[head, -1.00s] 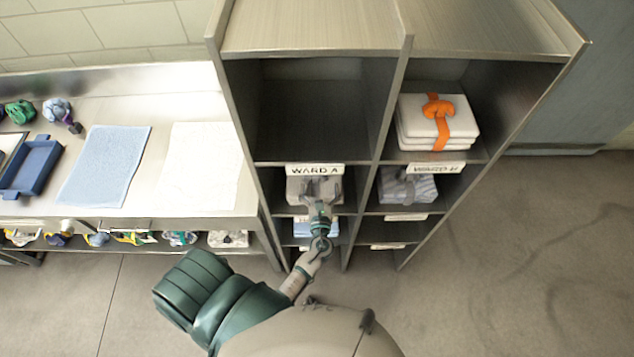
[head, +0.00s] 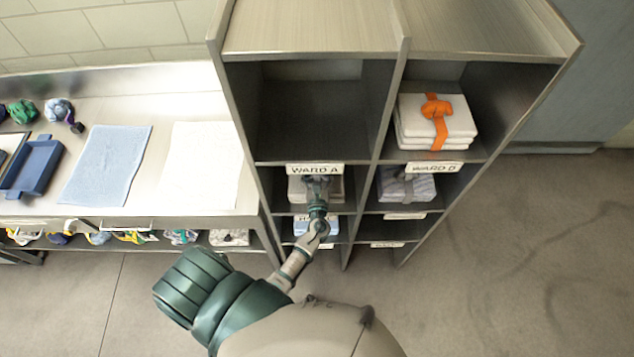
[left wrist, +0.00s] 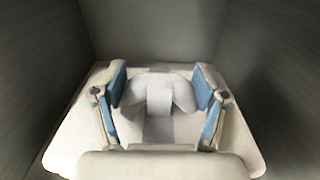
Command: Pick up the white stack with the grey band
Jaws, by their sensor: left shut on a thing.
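The white stack with the grey band (left wrist: 70,148) lies in the compartment labelled WARD A; the band and its raised knot run down its middle. In the head view the stack (head: 297,191) is partly hidden by my gripper and the label. My left gripper (head: 317,187) reaches into that compartment from the front. In the left wrist view its blue-padded fingers (left wrist: 160,103) stand on both sides of the knot and are shut on it, just over the stack's top. The stack seems to rest on the compartment floor. My right gripper is not in view.
The compartment's grey side walls (left wrist: 265,70) are close on both sides. A white stack with an orange band (head: 407,130) sits upper right, a patterned grey stack (head: 418,190) below it. A blue-white pack (head: 303,228) lies below WARD A. The upper left compartment (head: 315,115) is empty.

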